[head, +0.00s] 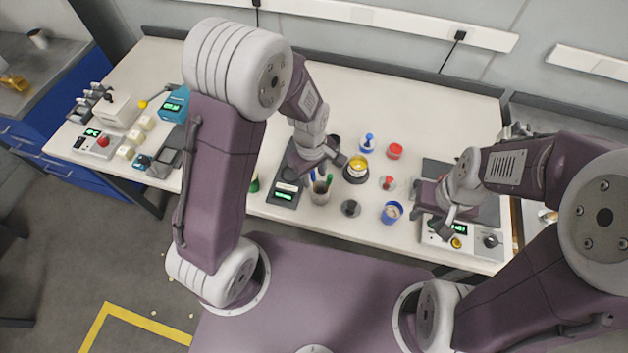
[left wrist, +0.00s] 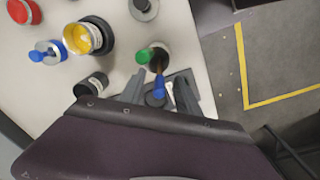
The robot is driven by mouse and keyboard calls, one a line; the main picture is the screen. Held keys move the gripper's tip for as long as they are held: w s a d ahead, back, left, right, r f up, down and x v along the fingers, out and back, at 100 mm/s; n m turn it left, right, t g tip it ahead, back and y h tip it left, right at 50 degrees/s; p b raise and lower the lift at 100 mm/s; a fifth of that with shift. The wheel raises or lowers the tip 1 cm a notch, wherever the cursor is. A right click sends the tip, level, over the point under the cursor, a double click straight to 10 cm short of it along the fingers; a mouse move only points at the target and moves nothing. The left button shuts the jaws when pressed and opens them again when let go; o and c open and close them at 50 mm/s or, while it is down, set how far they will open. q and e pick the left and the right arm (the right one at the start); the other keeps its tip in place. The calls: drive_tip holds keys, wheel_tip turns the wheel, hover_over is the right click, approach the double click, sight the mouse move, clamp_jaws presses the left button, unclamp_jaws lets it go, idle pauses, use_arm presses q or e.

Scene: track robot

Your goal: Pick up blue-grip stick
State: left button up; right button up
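The blue-grip stick (left wrist: 158,88) stands in a small cup (head: 320,194) near the front edge of the table. A green-grip stick (left wrist: 145,56) leans in the same cup. In the head view the blue grip (head: 329,179) and green grip (head: 313,175) show just below my left gripper (head: 322,166). In the left wrist view my left gripper (left wrist: 160,94) is open, with the blue grip between its two fingers; whether they touch it I cannot tell. My right gripper (head: 436,212) appears open and empty above a device at the table's right.
Beside the cup stand a scale with a green display (head: 285,194), a yellow-filled pot (head: 356,169), a blue pot (head: 391,212), a dark pot (head: 350,208) and red items (head: 394,150). Several devices (head: 116,110) crowd the left end. The back of the table is clear.

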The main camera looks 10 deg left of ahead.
sight(314, 180)
use_arm(q)
drive_tip(key=shift+w+f, duration=0.15)
drive_tip(key=shift+f, duration=1.35)
clamp_jaws()
wheel_tip(314, 180, up, 10)
drive_tip(key=shift+r, duration=0.1)
